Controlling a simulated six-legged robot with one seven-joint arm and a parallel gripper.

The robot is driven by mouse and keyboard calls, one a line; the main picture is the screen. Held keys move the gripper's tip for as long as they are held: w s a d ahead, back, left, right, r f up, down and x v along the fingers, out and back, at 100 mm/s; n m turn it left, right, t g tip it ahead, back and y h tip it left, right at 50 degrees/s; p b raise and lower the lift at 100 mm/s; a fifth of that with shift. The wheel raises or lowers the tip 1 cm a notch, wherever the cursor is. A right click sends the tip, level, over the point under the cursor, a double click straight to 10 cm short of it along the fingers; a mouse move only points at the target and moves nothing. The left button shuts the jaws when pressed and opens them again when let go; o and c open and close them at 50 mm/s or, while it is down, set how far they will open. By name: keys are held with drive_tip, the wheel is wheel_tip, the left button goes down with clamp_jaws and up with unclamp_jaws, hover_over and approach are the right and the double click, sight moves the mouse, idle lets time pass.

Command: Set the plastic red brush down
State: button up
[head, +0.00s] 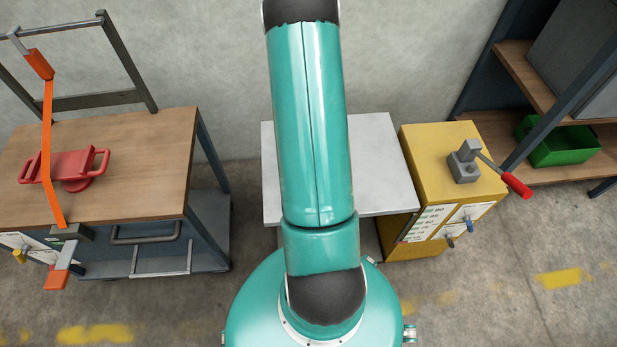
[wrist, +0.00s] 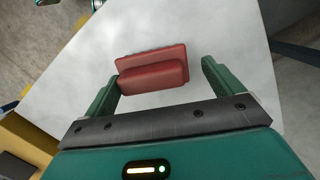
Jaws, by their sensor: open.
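The red brush (wrist: 152,70) shows in the wrist view on or just over the pale grey table top (wrist: 215,50); I cannot tell whether it touches the surface. My gripper (wrist: 160,85) is open, with its two green fingers apart. The brush is between and just beyond the fingers, closer to the left fingertip, with a clear gap to the right one. In the head view the table top (head: 380,150) shows at the centre, but my own arm hides the brush and my gripper.
A yellow cabinet (head: 435,160) with a grey lever device (head: 465,160) and red handle stands right of the table. A wooden workbench (head: 150,150) with a red handled part (head: 75,170) and orange strap (head: 46,150) is left. Shelving with a green bin (head: 560,145) is far right.

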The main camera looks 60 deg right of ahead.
wheel_tip(320, 180, up, 12)
drive_tip(key=d, duration=0.1)
drive_tip(key=shift+w+d+f, duration=0.15)
drive_tip(key=shift+w+d, duration=0.1)
drive_tip(key=shift+w, duration=0.05)
drive_tip(key=w+a+r+n+t+h, duration=0.1)
drive_tip(key=w+a+r+n, duration=0.25)
drive_tip(key=a+r, duration=0.5)
drive_tip(key=w+a+r+n+t, duration=0.1)
drive_tip(key=w+a+r+n, duration=0.2)
drive_tip(key=w+a+r, duration=0.35)
drive_tip(key=s+a+r+n+t, duration=0.2)
drive_tip(key=s+a+r+n, duration=0.2)
drive_tip(key=a+r, duration=0.3)
drive_tip(key=s+a+r+n+t, duration=0.2)
drive_tip(key=s+a+r+n, duration=0.1)
drive_tip(key=a+r, duration=0.5)
drive_tip(key=shift+s+a+n+h, duration=0.35)
drive_tip(key=shift+s+a, duration=0.45)
drive_tip(key=shift+a, duration=0.35)
